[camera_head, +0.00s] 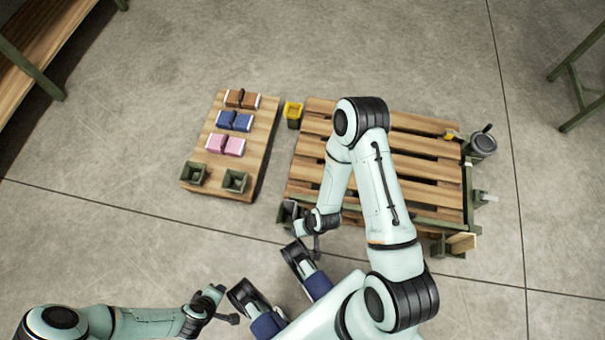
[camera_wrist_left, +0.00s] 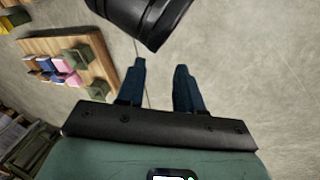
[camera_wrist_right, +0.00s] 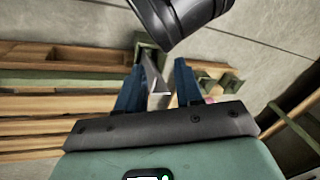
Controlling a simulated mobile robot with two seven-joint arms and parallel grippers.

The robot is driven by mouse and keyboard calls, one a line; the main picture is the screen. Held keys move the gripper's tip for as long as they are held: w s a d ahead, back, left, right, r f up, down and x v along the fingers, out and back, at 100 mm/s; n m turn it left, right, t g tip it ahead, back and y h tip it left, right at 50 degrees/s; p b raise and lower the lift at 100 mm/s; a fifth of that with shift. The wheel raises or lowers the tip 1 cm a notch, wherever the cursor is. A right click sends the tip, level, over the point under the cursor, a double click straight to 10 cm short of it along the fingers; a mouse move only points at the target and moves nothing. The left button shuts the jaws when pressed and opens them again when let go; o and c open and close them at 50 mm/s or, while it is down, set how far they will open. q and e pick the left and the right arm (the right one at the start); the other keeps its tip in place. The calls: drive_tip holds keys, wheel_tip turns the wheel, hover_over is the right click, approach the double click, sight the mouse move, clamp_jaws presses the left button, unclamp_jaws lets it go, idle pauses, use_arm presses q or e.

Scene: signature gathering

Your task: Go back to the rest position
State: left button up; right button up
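A small wooden platform (camera_head: 215,170) at left bears brown, blue and pink bundles (camera_head: 226,145) and two olive bins (camera_head: 194,173). A grey mug-like container (camera_head: 483,144) is at the pallet's right.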

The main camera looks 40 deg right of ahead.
use_arm(q)
drive_tip(key=shift+r, duration=0.1)
use_arm(e)
drive_tip(key=shift+r, duration=0.1)
